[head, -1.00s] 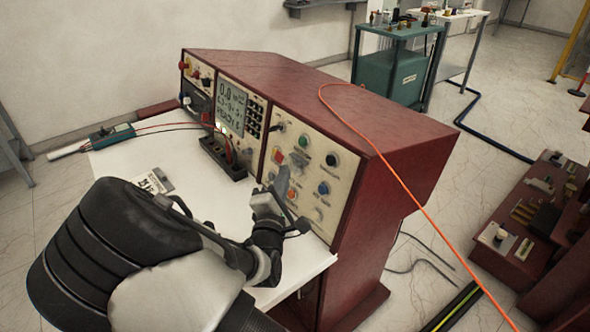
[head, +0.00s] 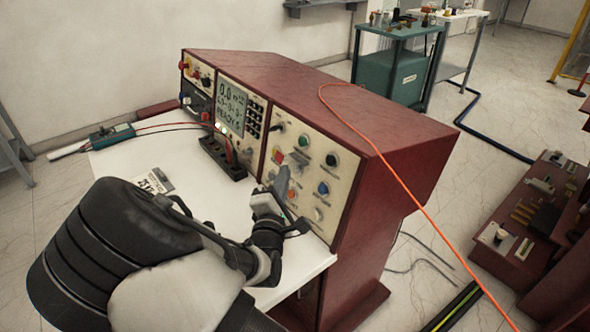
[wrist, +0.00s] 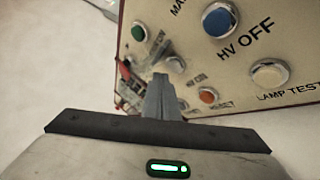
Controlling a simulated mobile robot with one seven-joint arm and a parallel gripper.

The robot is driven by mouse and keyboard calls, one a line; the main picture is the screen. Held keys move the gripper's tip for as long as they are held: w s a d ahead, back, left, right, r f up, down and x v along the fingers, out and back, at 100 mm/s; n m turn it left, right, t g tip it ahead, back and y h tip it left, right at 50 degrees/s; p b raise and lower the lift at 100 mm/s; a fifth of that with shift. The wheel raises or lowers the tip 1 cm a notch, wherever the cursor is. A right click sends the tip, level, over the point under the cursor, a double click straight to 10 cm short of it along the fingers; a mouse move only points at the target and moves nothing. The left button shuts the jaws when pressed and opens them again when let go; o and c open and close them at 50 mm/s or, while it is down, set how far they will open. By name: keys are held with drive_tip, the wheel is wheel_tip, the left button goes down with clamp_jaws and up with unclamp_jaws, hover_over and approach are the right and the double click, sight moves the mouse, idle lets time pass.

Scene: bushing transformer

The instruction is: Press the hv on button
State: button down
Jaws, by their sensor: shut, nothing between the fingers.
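The control panel (head: 345,190) is the cream front of a dark red console and holds several round buttons. My gripper (head: 283,178) is shut and empty, its fingertips in front of the panel's left-middle part. In the wrist view the closed fingers (wrist: 161,82) point at the panel between a green button (wrist: 138,31) and an orange button (wrist: 208,96). A pale button (wrist: 175,64) shows just beside the fingertips; its label is not readable. A blue button (wrist: 218,20) is by the words HV OFF. Whether the fingertips touch the panel cannot be told.
A white button (wrist: 269,74) is marked LAMP TEST. A meter (head: 231,105) with a lit display is left of the panel. A white tabletop (head: 190,210) lies below my arm. An orange cable (head: 400,185) crosses the console's top.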

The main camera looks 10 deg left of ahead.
idle(0.3)
drive_tip(key=shift+w+d+f, duration=0.1)
drive_tip(key=shift+w+d, duration=0.15)
drive_tip(key=shift+w, duration=0.05)
drive_tip(key=shift+w+d+f, duration=0.15)
drive_tip(key=shift+w+d, duration=0.2)
idle(0.8)
idle(0.3)
drive_tip(key=shift+s+a+r+p, duration=0.25)
drive_tip(key=shift+s+a+p, duration=0.1)
drive_tip(key=shift+s+a, duration=0.25)
drive_tip(key=shift+s+a+r+p, duration=0.35)
drive_tip(key=shift+s+a, duration=0.45)
drive_tip(key=shift+s, duration=0.15)
drive_tip(key=shift+s+a+r+p, duration=0.2)
drive_tip(key=shift+s+a+p, duration=0.15)
drive_tip(key=shift+s+a, duration=0.5)
